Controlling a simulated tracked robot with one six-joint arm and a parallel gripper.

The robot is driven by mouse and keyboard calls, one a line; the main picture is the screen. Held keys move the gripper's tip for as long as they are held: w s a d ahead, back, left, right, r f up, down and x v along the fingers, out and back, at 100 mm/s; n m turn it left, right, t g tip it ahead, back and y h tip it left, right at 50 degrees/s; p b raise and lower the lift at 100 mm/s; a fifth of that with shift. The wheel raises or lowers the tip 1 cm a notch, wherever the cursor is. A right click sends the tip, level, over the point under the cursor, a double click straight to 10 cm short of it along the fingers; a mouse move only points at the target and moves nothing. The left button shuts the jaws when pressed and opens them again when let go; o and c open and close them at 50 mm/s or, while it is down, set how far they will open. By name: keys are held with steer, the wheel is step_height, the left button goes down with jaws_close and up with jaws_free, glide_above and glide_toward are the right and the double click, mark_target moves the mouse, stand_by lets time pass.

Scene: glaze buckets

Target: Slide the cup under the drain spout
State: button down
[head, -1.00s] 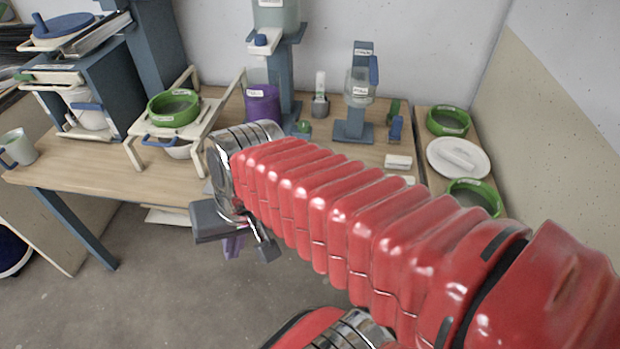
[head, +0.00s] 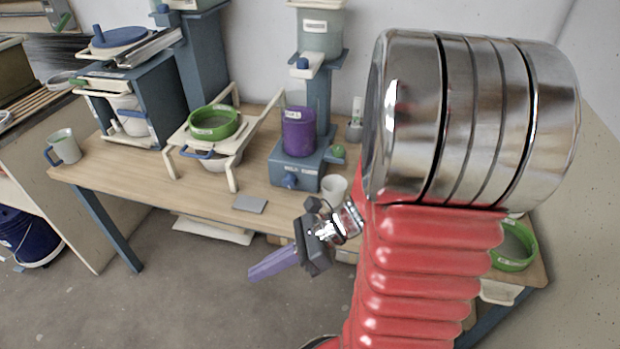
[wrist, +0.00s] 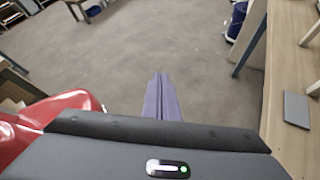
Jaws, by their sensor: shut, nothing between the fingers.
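A small white cup (head: 334,188) stands on the wooden table beside the blue base of a bucket stand, partly hidden behind my arm. A grey mug with a blue handle (head: 63,148) stands at the table's left end. A white outlet block with a blue knob (head: 305,64) hangs under the stand's upper bucket. A purple container (head: 299,131) stands below it on the blue base (head: 299,168). I cannot tell which outlet is the drain spout. My gripper (head: 252,276) is shut and empty, in front of the table edge; its purple fingers (wrist: 158,78) point over bare floor in the wrist view.
A green-rimmed sieve (head: 213,122) sits on a cream rack left of the stand. A flat grey plate (head: 249,204) lies near the table's front edge and also shows in the wrist view (wrist: 296,109). Another green ring (head: 515,247) is at right behind my arm.

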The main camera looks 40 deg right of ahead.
steer(key=w+d+f+m+t+h, duration=0.1)
steer(key=w+d+f+m+t, duration=0.1)
steer(key=d+m+t, duration=0.45)
steer(key=w+d+f+m+t+h, duration=0.15)
steer(key=d+m+t, duration=0.25)
steer(key=d+m, duration=0.45)
steer(key=s+d+f+m+t+h, duration=0.1)
steer(key=s+d+f+m+h, duration=0.1)
steer(key=d+m+h, duration=0.3)
steer(key=s+d+f+m+t+h, duration=0.2)
steer(key=s+d+f+m+h, duration=0.1)
steer(key=m, duration=0.6)
steer(key=d+f+h, duration=0.1)
steer(key=d+h, duration=0.1)
steer(key=d, duration=0.1)
steer(key=shift+d+f+m, duration=0.15)
steer(key=shift+d+m, duration=0.2)
steer(key=shift+m, duration=0.05)
steer(key=shift+w, duration=0.1)
glide_toward(330, 195)
steer(key=shift+a, duration=1.6)
steer(key=w, duration=0.3)
steer(key=shift+w+d, duration=0.15)
steer(key=shift+w, duration=0.05)
steer(key=w+d, duration=0.2)
steer(key=shift+d, duration=0.3)
steer(key=shift+w+d, duration=0.25)
steer(key=shift+d, duration=0.05)
